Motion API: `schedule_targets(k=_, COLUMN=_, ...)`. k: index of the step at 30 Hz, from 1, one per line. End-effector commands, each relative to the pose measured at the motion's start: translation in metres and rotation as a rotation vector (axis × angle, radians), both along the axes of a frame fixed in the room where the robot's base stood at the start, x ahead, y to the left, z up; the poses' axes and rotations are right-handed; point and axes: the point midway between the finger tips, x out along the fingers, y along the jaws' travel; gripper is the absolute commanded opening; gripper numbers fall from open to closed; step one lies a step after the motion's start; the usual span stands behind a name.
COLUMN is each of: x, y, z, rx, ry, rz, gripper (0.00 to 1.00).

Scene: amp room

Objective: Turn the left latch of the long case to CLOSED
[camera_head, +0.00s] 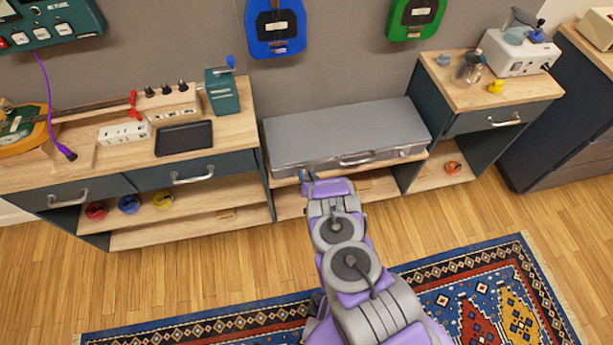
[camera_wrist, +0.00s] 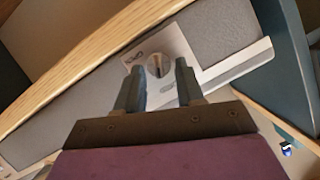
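The long grey case (camera_head: 340,130) lies shut on a low shelf between two cabinets. Its front carries a handle (camera_head: 356,160) and a small latch near the right end (camera_head: 404,153). My gripper (camera_head: 305,175) is at the left part of the case front and hides the left latch in the head view. In the wrist view, the latch's round slotted knob (camera_wrist: 158,65) sits on a pale plate with small lettering I cannot read surely. My gripper's two fingers (camera_wrist: 159,72) are apart, one on each side of the knob. I cannot tell whether they touch it.
The wooden shelf edge (camera_wrist: 95,62) runs close to the fingers in the wrist view. A left workbench (camera_head: 235,100) and a right cabinet (camera_head: 500,85) flank the case. A patterned rug (camera_head: 440,290) lies on the open floor in front.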

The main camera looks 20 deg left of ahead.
Motion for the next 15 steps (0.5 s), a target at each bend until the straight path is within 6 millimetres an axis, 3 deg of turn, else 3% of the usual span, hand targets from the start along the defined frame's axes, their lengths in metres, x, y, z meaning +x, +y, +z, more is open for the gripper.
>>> schedule_targets(k=11, x=0.0000, y=-0.0001, z=0.0000, rx=0.000, ry=0.000, rz=0.000, gripper=0.01)
schedule_targets(k=15, x=-0.0001, y=0.0002, z=0.0005, rx=-0.008, ry=-0.005, rz=0.000, gripper=0.00)
